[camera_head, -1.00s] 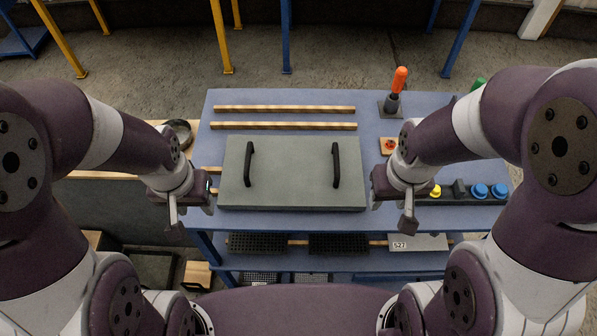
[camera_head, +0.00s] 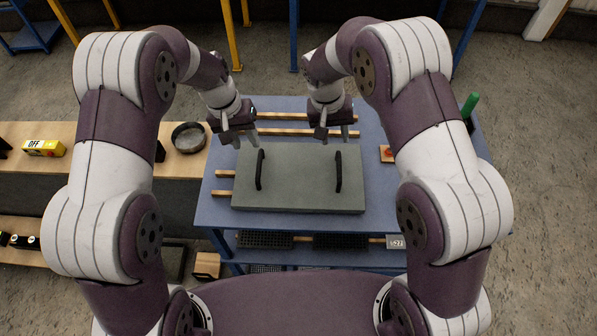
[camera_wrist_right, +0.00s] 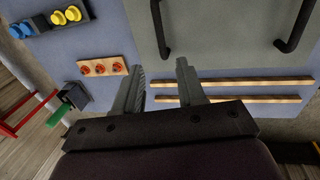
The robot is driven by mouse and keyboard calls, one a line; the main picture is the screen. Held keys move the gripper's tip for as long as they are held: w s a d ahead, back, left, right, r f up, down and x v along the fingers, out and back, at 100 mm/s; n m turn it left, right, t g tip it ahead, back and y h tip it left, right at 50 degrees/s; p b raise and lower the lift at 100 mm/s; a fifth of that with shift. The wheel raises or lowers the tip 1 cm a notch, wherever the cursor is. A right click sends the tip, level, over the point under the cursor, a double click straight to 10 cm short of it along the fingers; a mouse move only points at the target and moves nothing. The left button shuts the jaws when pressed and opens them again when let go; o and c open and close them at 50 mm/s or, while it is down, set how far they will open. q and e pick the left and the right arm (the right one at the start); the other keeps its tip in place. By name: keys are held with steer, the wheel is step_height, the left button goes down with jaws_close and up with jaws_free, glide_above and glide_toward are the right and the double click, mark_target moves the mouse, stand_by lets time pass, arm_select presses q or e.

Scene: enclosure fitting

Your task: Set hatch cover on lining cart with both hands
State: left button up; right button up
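The hatch cover (camera_head: 300,155), a flat grey-green panel with a left black handle (camera_head: 260,170) and a right black handle (camera_head: 338,172), lies flat on the blue cart top (camera_head: 212,212). Wooden strips stick out from under its left side. My left gripper (camera_head: 238,138) is open and empty over the cover's far left corner. My right gripper (camera_head: 333,133) is open and empty above the far edge, behind the right handle. In the right wrist view its fingers (camera_wrist_right: 160,85) are spread with nothing between them; the cover (camera_wrist_right: 225,30) and both handles lie beyond. Neither gripper touches a handle.
Two wooden strips (camera_wrist_right: 235,91) lie behind the cover. A small wooden block with red parts (camera_wrist_right: 103,67) and a rack of yellow and blue knobs (camera_wrist_right: 45,22) sit beside it. A wooden bench (camera_head: 90,133) at left holds a black round dish (camera_head: 188,138) and a yellow box (camera_head: 43,148).

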mark_target(259, 164)
arm_select(q)
steer(key=f, duration=0.4)
steer(key=d+f, duration=0.1)
steer(key=f, duration=0.3)
steer(key=d+f, duration=0.1)
steer(key=f, duration=0.3)
steer(key=shift+d+f, duration=0.15)
steer(key=shift+f, duration=0.15)
arm_select(e)
steer(key=f, duration=0.4)
steer(key=d+f, duration=0.1)
steer(key=f, duration=0.3)
steer(key=d+f, duration=0.1)
steer(key=f, duration=0.3)
steer(key=shift+d+f, duration=0.15)
steer(key=shift+f, duration=0.1)
arm_select(q)
jaws_close()
arm_select(e)
jaws_close()
arm_select(q)
steer(key=shift+w+r, duration=0.1)
steer(key=shift+w, duration=0.05)
arm_select(e)
steer(key=shift+w+r, duration=0.15)
